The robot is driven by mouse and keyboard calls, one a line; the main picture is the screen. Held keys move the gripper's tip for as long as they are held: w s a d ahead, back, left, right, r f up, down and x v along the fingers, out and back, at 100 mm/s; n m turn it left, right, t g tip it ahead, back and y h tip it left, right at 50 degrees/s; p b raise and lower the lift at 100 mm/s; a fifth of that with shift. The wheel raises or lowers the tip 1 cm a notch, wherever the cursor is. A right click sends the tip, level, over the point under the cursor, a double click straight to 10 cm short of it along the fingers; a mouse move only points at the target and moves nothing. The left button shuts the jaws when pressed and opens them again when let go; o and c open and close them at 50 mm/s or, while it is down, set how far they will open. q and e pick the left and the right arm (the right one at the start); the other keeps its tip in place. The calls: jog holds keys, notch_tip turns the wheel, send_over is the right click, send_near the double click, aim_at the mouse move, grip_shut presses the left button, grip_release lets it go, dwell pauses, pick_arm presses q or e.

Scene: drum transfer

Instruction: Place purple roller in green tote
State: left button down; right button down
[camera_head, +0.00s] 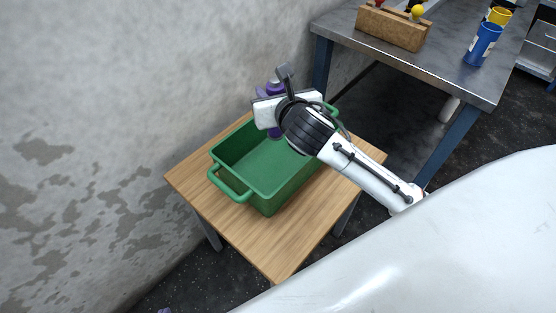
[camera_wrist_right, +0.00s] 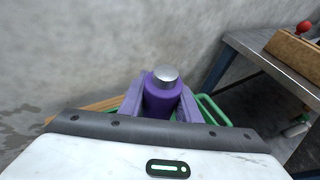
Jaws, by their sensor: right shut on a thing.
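The purple roller (camera_wrist_right: 161,97), a purple cylinder with a silver end, is between the fingers of my right gripper (camera_wrist_right: 160,108), which is shut on it. In the head view the roller (camera_head: 275,89) shows partly behind my right gripper (camera_head: 269,103), over the far end of the green tote (camera_head: 258,168). The tote stands on a small wooden table and its visible inside is empty. I cannot tell how high the roller is above the tote's floor. My left gripper is not in view.
The wooden table (camera_head: 271,252) stands beside a grey wall. A metal workbench (camera_head: 443,63) at the upper right holds a wooden block (camera_head: 392,28) with coloured knobs, a blue cup (camera_head: 483,45) and a yellow cup (camera_head: 499,16). The tabletop in front of the tote is clear.

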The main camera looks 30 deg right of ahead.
notch_tip(320, 180, down, 12)
jog(key=b, duration=0.3)
jog(key=shift+d+r, duration=0.2)
jog(key=shift+d, duration=0.15)
jog(key=shift+s, duration=0.1)
jog(key=shift+f, duration=0.1)
jog(key=c, duration=1.7)
grip_release()
jog(key=shift+f, duration=0.15)
jog(key=o, duration=0.4)
